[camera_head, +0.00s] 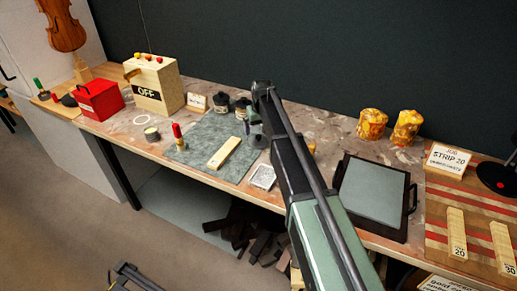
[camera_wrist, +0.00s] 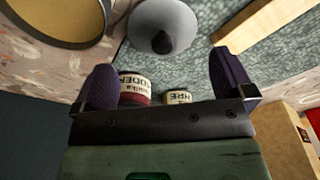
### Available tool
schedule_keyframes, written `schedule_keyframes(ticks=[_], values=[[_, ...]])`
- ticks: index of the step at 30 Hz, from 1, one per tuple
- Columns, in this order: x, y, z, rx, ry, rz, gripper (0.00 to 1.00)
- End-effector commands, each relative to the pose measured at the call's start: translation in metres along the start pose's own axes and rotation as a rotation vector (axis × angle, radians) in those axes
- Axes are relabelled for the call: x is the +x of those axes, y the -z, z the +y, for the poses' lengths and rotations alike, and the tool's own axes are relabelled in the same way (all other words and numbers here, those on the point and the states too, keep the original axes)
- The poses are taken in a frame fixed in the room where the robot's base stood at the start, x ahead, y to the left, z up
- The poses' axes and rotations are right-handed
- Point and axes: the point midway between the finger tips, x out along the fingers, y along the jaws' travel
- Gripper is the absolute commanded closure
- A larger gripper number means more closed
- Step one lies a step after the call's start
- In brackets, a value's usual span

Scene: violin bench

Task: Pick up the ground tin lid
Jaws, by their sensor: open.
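A grey domed lid with a dark knob (camera_wrist: 163,28), which I take to be the ground tin lid, shows at the top centre of the wrist view. It lies near the edge of the grey-green mat. My gripper (camera_wrist: 162,74) is open and empty, its two dark fingers spread wide. The lid shows in the gap beyond the fingertips, with no contact visible. A wide round tin with a golden inside (camera_wrist: 58,12) stands at the upper left, cut by the frame. In the head view I cannot tell the lid from my gripper parts.
Two labelled jars, one red (camera_wrist: 135,88) and one pale (camera_wrist: 178,97), show between the fingers. A pale wooden block (camera_head: 225,151) and a red-topped item (camera_head: 178,134) are on the mat (camera_head: 203,133). The OFF box (camera_head: 154,88) stands left, a black-framed tray (camera_head: 372,194) right.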

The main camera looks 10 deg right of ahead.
Motion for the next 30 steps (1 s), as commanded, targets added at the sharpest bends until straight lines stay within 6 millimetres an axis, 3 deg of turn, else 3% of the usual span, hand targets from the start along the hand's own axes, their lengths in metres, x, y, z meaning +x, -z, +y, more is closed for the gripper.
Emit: schedule_keyframes(ticks=[1, 7, 15, 22, 27, 30], values=[[0.015, -0.001, 0.0, 0.0, 0.0, 0.0, 0.0], [0.019, 0.0, 0.0, 0.0, 0.0, 0.0, 0.0], [0.067, 0.003, -0.002, 0.0, 0.0, 0.0, 0.0], [0.062, 0.004, -0.002, 0.0, 0.0, 0.0, 0.0], [0.062, 0.004, -0.002, 0.0, 0.0, 0.0, 0.26], [0.062, 0.004, -0.002, 0.0, 0.0, 0.0, 0.29]])
